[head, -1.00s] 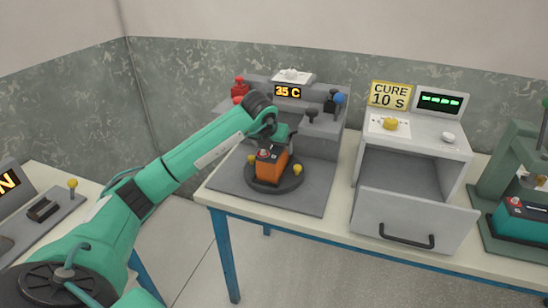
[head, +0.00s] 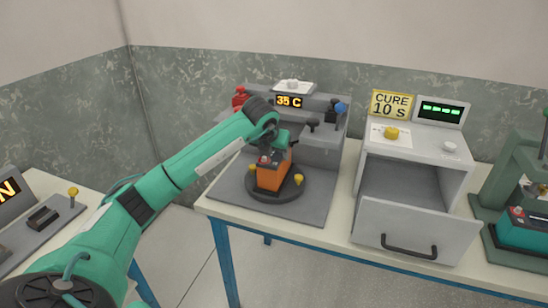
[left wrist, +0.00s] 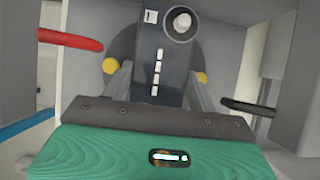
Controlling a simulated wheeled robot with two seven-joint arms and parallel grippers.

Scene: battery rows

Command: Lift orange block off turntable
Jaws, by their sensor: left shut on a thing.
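The orange block (head: 273,178), dark on top, stands on the dark round turntable (head: 286,195). I see no clear gap between them. My left gripper (head: 273,150) is above the block and shut on its upper part. In the left wrist view, the block's dark top (left wrist: 159,55) shows white squares between my left gripper's fingers (left wrist: 157,88). Yellow knobs on the turntable stand beside the block, one on the left (head: 252,169) and one on the right (head: 298,180). The block's lower end is hidden in the left wrist view. My right gripper is not in view.
Behind the turntable is a grey console with a 35 C display (head: 289,101), a red lever (head: 240,97) and a blue-knobbed lever (head: 340,108). A green press (head: 498,190) holds a teal block (head: 523,231).

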